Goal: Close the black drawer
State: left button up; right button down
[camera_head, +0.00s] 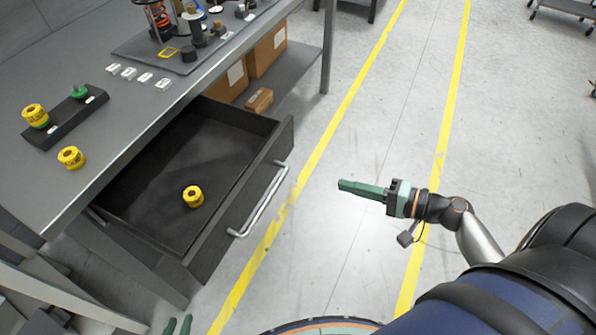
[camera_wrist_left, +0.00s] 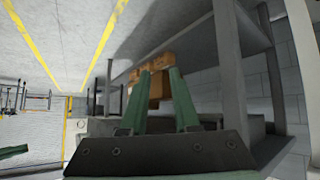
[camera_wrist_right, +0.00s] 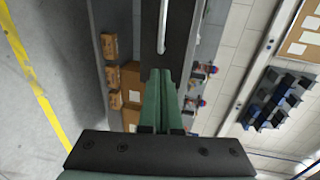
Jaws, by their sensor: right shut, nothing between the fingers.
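The black drawer (camera_head: 255,158) is pulled out from under the grey workbench (camera_head: 125,130), its inside exposed. A yellow ring-shaped part (camera_head: 193,196) lies in it. Its front carries a long silver handle (camera_head: 262,202), which also shows in the right wrist view (camera_wrist_right: 163,28). My right gripper (camera_head: 341,185) is shut and empty, to the right of the drawer front, fingers pointing towards it and apart from it in the head view. My left gripper (camera_head: 178,325) shows only its green fingertips at the bottom edge, below the drawer; its fingers (camera_wrist_left: 161,72) stand apart and empty.
Yellow parts (camera_head: 71,157), a dark block (camera_head: 65,122) and a dark board (camera_head: 170,50) with several parts sit on the bench. Cardboard boxes (camera_head: 268,50) stand on the lower shelf. The floor right of the drawer is clear, with yellow lines.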

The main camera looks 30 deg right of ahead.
pick_arm(q)
jog(key=shift+s+a+r+p, duration=0.1)
jog(key=shift+s+a+p, duration=0.3)
jog(key=shift+a+p, duration=0.2)
pick_arm(e)
jog(key=x, duration=1.2)
jog(key=shift+w, duration=0.2)
